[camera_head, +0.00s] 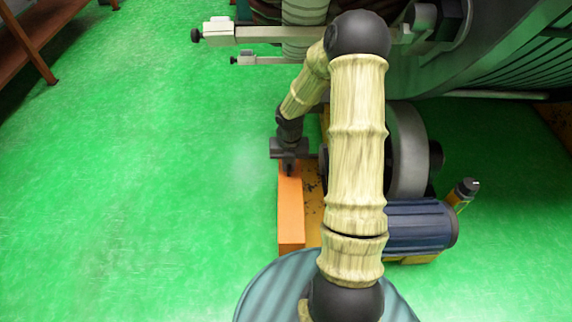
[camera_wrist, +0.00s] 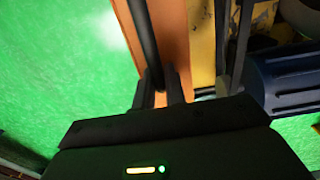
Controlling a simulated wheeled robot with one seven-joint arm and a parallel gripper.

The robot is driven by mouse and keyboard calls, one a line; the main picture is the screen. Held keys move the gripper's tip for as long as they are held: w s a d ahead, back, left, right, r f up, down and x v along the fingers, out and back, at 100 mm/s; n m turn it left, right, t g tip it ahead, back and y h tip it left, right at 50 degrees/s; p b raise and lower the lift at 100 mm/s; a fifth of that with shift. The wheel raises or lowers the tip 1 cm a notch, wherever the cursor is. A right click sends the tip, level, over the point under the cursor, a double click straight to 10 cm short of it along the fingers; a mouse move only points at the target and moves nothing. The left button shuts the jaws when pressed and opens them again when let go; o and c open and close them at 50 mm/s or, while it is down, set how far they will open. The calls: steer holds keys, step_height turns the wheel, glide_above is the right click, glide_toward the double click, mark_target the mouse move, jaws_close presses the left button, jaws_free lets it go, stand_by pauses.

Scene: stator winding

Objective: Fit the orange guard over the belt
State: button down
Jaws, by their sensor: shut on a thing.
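The orange guard (camera_head: 290,215) is a long box-like cover beside the machine, left of the blue motor. It also shows in the wrist view (camera_wrist: 176,45), running up from my fingers. My gripper (camera_head: 289,168) is at the guard's far part, pointing down. In the wrist view its dark fingers (camera_wrist: 161,88) are shut on the guard, by a dark bar that runs along it. A dark strip, seemingly the belt (camera_wrist: 241,45), shows just right of the guard, apart from it. In the head view my arm hides most of the belt area.
The blue motor (camera_head: 420,226) sits on a yellow base (camera_wrist: 202,40) right of the guard, with a grey wheel (camera_head: 408,150) behind it. A small bottle-like item (camera_head: 464,192) stands by the motor. Green floor (camera_head: 140,200) is clear on the left.

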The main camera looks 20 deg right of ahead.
steer(key=shift+d+f+b, duration=0.15)
steer(key=shift+f+b, duration=0.2)
steer(key=shift+f, duration=0.15)
steer(key=shift+s+d+r+p, duration=0.15)
steer(key=shift+d+r+p, duration=0.15)
steer(key=shift+p, duration=0.2)
steer(key=shift+s+d, duration=0.15)
steer(key=shift+d, duration=0.15)
steer(key=s+d+p, duration=0.4)
steer(key=d+p, duration=0.3)
steer(key=d, duration=0.3)
steer(key=shift+s+d+f+p, duration=0.2)
steer(key=shift+d+p, duration=0.05)
steer(key=shift+p, duration=0.1)
steer(key=shift+f+b, duration=0.4)
steer(key=shift+f, duration=0.9)
stand_by(0.7)
steer(key=c, duration=1.4)
jaws_free()
steer(key=shift+o, duration=0.2)
step_height(320, 180, up, 17)
steer(key=p, duration=0.7)
steer(key=shift+r, duration=0.15)
